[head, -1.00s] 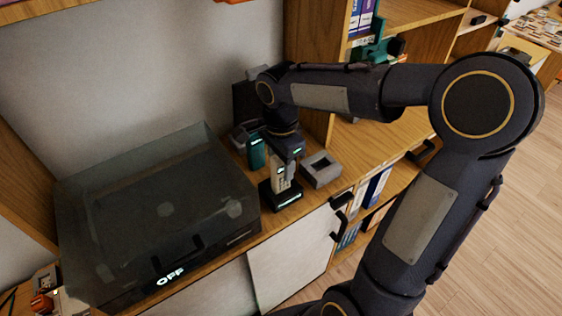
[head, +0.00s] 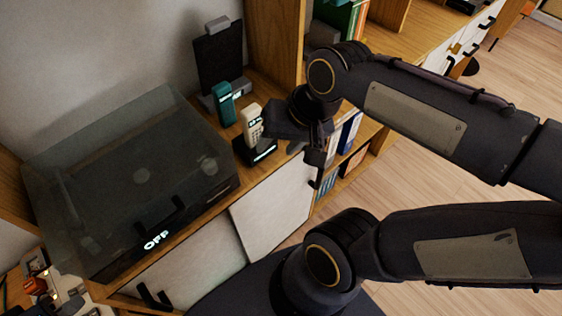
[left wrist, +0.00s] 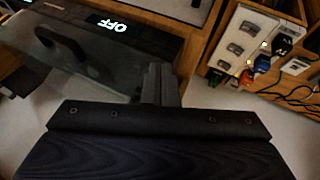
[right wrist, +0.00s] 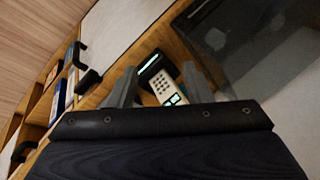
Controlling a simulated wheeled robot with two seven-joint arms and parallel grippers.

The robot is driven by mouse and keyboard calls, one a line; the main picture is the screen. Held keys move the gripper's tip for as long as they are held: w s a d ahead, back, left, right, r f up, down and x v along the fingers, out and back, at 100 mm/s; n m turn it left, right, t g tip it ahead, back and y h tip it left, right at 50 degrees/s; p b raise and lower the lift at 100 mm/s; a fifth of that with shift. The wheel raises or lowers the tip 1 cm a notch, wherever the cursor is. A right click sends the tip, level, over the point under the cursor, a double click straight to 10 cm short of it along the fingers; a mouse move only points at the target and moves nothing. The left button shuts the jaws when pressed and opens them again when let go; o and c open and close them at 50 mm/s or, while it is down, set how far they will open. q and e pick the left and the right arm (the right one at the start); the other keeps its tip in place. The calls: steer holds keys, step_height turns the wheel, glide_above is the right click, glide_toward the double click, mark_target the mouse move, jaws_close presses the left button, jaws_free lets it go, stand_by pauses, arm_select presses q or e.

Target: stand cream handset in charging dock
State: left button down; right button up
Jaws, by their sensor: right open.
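The cream handset (head: 252,122) stands upright in the black charging dock (head: 262,153), whose front shows a lit strip. The right wrist view shows the handset's keypad (right wrist: 166,86) and the dock (right wrist: 150,66) between and beyond the fingers. My right gripper (head: 275,128) is open, just right of the handset in the head view. In the right wrist view its fingers (right wrist: 160,88) are spread and hold nothing. My left gripper (left wrist: 162,85) has its fingers together with nothing visible between them. I cannot make it out in the head view.
A teal handset (head: 225,104) stands behind the cream one. A dark lidded box marked OFF (head: 130,180) fills the left of the wooden top. Black door handles (head: 315,165) jut from the cabinet front. A wooden shelf upright (head: 275,45) rises behind.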

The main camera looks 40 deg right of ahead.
steer(key=s+a+f+n+t+y, duration=0.1)
steer(key=s+a+f+n+t, duration=0.1)
steer(key=s+f+n, duration=0.15)
steer(key=shift+n, duration=0.45)
step_height(320, 180, up, 5)
steer(key=p, duration=0.4)
steer(key=shift+s, duration=0.1)
